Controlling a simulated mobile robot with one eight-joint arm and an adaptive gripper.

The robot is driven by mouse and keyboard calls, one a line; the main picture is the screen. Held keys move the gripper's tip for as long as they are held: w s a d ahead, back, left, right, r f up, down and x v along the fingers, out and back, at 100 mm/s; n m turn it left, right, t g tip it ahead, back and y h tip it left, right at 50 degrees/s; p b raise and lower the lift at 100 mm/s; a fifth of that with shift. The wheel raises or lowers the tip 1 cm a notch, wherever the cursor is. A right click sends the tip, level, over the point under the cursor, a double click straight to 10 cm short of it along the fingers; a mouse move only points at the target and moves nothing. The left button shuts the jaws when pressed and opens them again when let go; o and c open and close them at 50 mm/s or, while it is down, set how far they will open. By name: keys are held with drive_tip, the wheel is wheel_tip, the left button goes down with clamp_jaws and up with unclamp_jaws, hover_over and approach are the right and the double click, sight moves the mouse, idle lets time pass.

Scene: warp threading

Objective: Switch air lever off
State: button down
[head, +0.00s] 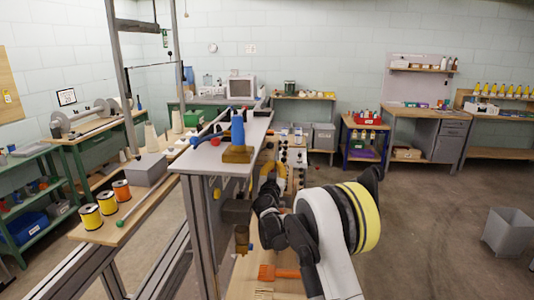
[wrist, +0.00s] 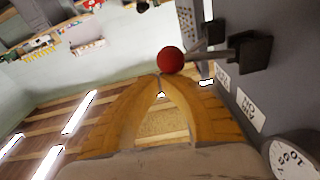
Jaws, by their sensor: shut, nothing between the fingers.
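The air lever's red ball knob (wrist: 170,60) shows in the wrist view, joined by a short stem to a dark fitting (wrist: 250,52) on the grey panel (wrist: 285,90). My gripper (wrist: 160,78) is shut and empty, its yellow fingertips meeting just below the knob in the picture. I cannot tell whether they touch it. In the head view my gripper (head: 268,172) is beside the grey machine post, and the lever cannot be made out there.
White labels (wrist: 250,110) and a round gauge (wrist: 292,158) sit on the panel close to my fingers. An orange brush (head: 278,272) lies below my arm.

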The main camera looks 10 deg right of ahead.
wheel_tip(320, 180, down, 4)
drive_tip(key=shift+a+r+b, duration=0.1)
drive_tip(key=shift+b, duration=0.7)
drive_tip(key=shift+s+a, duration=0.1)
